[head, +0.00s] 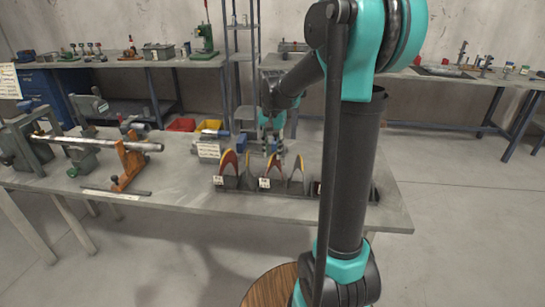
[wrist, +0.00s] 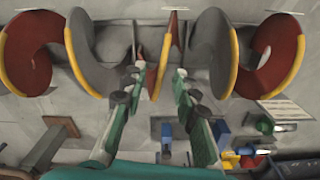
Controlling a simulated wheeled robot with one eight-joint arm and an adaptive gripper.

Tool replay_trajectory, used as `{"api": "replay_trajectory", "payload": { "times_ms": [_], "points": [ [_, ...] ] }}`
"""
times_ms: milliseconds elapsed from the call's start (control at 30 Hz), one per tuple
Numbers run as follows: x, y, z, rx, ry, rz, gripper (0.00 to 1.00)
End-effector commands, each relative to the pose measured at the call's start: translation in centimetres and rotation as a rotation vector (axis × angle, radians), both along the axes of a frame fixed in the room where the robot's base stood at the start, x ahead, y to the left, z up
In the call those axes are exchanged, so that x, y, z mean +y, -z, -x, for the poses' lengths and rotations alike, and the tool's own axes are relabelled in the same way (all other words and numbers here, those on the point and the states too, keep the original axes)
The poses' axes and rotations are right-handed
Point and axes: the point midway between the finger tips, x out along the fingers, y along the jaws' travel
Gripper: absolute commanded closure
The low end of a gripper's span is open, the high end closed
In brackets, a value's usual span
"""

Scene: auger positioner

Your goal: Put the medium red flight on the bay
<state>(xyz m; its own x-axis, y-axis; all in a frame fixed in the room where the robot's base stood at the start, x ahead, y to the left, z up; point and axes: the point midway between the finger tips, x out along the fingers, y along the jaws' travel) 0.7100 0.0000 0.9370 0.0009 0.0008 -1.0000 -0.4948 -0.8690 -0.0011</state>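Several curved flights with yellow rims stand in a dark rack (head: 240,185) on the bench in the head view, among them a red flight at the left (head: 227,164). In the wrist view, a red flight (wrist: 28,55) is at the left, another red flight (wrist: 282,55) at the right, and a narrow reddish flight (wrist: 167,50), seen edge-on, is in the middle. I cannot tell which is medium. My gripper (wrist: 160,75) is open, its fingers on either side of the narrow flight with gaps showing. It is above and behind the rack in the head view (head: 274,148). I cannot identify the bay.
A metal shaft (head: 100,144) rests on green and orange stands at the bench's left. A red bin (head: 182,125), a yellow bin (head: 210,125) and a blue-and-grey vise stand behind the rack. My arm hides the rack's right part. The bench front is mostly clear.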

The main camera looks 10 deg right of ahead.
Motion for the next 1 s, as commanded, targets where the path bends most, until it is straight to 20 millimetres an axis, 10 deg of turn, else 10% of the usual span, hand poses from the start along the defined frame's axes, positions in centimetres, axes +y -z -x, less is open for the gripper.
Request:
{"api": "replay_trajectory", "payload": {
  "times_ms": [600, 767, 1000],
  "points": [
    [-0.1, -9.2, 0.2, -0.002, -0.003, 0.000, 0.71],
    [-0.8, -6.5, 2.8, -0.051, -0.069, -0.002, 0.71],
    [-2.9, 3.0, 12.6, -0.219, -0.300, 0.025, 0.71]
  ]
}}
